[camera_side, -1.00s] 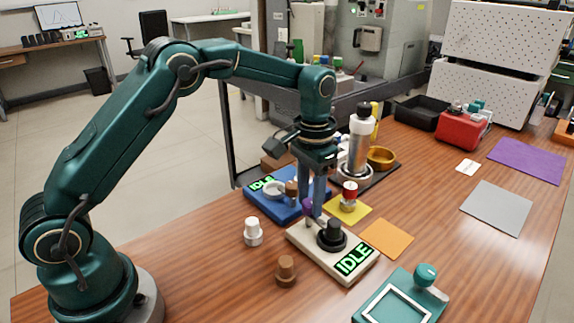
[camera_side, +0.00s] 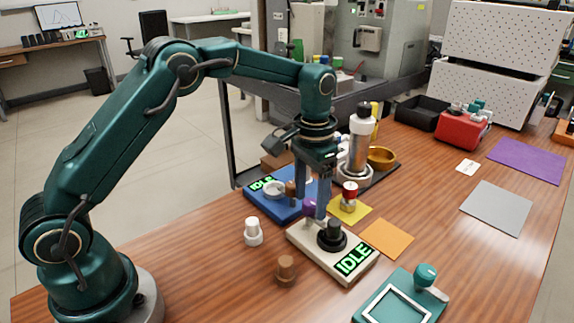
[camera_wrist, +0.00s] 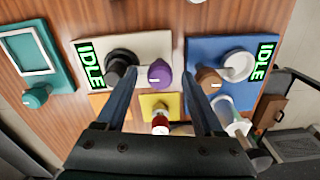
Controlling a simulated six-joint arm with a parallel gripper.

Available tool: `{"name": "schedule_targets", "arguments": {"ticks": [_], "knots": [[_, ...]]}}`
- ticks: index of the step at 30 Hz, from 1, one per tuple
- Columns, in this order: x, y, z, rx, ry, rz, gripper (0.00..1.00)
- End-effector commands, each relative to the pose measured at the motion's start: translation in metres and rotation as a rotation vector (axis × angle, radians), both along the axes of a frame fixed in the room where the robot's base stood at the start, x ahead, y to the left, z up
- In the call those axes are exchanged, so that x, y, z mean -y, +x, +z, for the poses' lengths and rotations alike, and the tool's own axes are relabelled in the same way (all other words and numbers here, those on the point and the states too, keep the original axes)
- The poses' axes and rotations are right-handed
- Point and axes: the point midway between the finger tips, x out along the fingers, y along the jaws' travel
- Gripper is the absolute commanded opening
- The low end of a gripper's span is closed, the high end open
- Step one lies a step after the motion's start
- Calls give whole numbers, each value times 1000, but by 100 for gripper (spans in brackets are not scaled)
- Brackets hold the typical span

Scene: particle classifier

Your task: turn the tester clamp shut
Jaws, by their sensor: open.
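A cream tester base (camera_side: 312,253) with a green IDLE display (camera_side: 352,259) lies on the wooden table. A black round socket (camera_side: 331,240) and a purple knob (camera_side: 309,207) stand on it. The purple knob has a pale line on its top in the wrist view (camera_wrist: 160,74); it looks like the clamp's handle. My gripper (camera_side: 311,208) is open and points down over the base's far end. In the wrist view its fingers (camera_wrist: 161,76) straddle the purple knob, with gaps on both sides. Whether either finger touches it, I cannot tell.
A blue device (camera_side: 285,208) with its own IDLE display, white cup and brown knob stands close behind. A red-topped vial (camera_side: 349,196) is on a yellow mat. White (camera_side: 253,232) and brown (camera_side: 286,270) vials stand left in front. A teal device (camera_side: 400,300) is front right.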

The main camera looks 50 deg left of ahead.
Motion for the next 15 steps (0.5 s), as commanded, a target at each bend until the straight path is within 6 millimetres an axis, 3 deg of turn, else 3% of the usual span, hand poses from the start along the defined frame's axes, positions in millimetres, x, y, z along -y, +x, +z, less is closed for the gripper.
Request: {"name": "schedule_targets", "arguments": {"ticks": [9,15], "knots": [[0,1,39,5,0,0,70],[0,0,49,3,-1,-1,70]]}}
